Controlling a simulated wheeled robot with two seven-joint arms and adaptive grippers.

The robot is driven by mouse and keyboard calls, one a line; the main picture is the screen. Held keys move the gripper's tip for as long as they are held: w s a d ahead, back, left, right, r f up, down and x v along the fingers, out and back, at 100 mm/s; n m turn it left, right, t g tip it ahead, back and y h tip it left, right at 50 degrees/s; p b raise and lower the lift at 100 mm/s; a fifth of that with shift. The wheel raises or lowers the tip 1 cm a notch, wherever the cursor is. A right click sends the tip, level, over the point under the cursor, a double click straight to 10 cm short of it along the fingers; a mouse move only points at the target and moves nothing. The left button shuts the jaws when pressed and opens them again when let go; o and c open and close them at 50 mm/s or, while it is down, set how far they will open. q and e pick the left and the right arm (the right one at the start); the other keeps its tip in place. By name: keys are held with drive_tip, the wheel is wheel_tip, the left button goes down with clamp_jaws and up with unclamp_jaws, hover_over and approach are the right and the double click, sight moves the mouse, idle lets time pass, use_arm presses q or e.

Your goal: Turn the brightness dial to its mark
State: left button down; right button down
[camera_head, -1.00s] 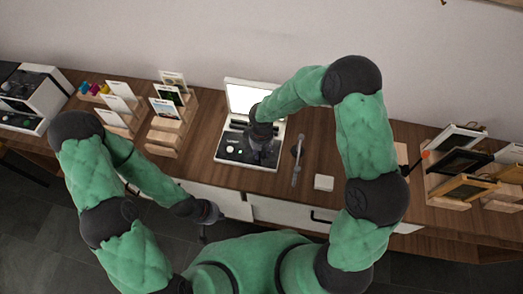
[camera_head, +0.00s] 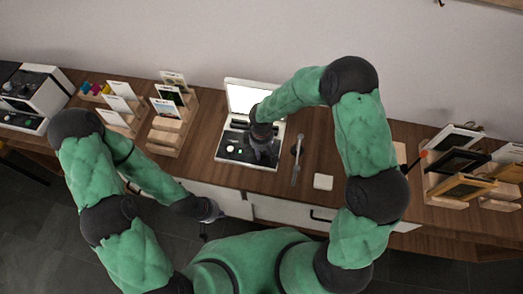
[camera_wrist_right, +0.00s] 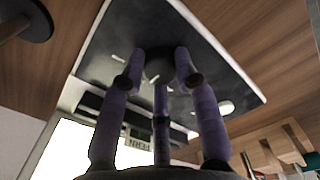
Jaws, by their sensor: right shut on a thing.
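The device is a white case (camera_head: 221,160) with a black control panel (camera_head: 231,146) and a bright raised screen (camera_head: 243,97). It stands on the wooden table. In the right wrist view the black panel (camera_wrist_right: 110,48) carries small white marks and a round pale knob (camera_wrist_right: 226,107). My right gripper (camera_head: 260,155) reaches down onto the panel; its fingers (camera_wrist_right: 160,72) are closed around a dark round dial (camera_wrist_right: 159,60). The fingers hide much of the dial, and I cannot read its pointer or mark. My left gripper (camera_head: 210,214) hangs in front of the table, away from the device; its jaws are too small to judge.
A slim grey tool (camera_head: 297,160) and a small white block (camera_head: 323,182) lie right of the device. Wooden card racks (camera_head: 165,138) stand to the left, and frames in a rack (camera_head: 459,180) to the right. Another white device (camera_head: 40,95) is at the far left.

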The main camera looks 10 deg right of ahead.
drive_tip(key=c, duration=0.9)
unclamp_jaws()
drive_tip(key=shift+r, duration=0.1)
wheel_tip(320, 180, up, 12)
drive_tip(key=shift+f, duration=0.1)
